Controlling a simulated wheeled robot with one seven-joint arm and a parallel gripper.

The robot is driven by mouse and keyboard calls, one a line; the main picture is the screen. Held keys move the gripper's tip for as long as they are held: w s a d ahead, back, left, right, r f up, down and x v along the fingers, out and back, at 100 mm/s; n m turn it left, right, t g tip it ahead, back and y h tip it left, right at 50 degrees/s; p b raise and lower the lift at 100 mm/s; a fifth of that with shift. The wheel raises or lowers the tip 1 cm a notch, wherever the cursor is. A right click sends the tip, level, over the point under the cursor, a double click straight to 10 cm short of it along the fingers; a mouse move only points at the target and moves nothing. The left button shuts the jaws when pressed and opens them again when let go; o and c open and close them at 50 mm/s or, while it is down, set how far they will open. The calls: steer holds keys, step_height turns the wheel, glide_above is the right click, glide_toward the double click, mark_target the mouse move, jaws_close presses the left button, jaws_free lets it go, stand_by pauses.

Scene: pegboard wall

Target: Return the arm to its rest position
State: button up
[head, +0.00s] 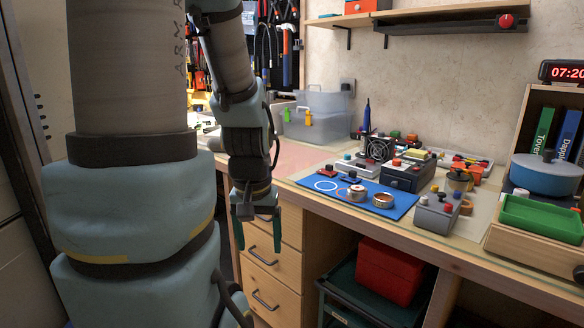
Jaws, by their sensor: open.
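My gripper (257,232) hangs at the end of my arm in the head view, pointing down in front of the wooden drawers. Its two dark green fingers are spread apart, with nothing seen between them. It is left of the blue mat (398,209) and lower than the workbench top. My arm fills the left part of the view and hides part of the bench behind it.
The workbench edge (470,264) runs close to the right of my gripper. Drawers (272,250) stand behind it. The mat and bench hold small devices, a grey button box (437,213) and a green tray (541,218). A red box (390,272) sits below.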

step_height(320, 180, up, 19)
steer(key=p, duration=1.8)
steer(key=shift+r, duration=0.2)
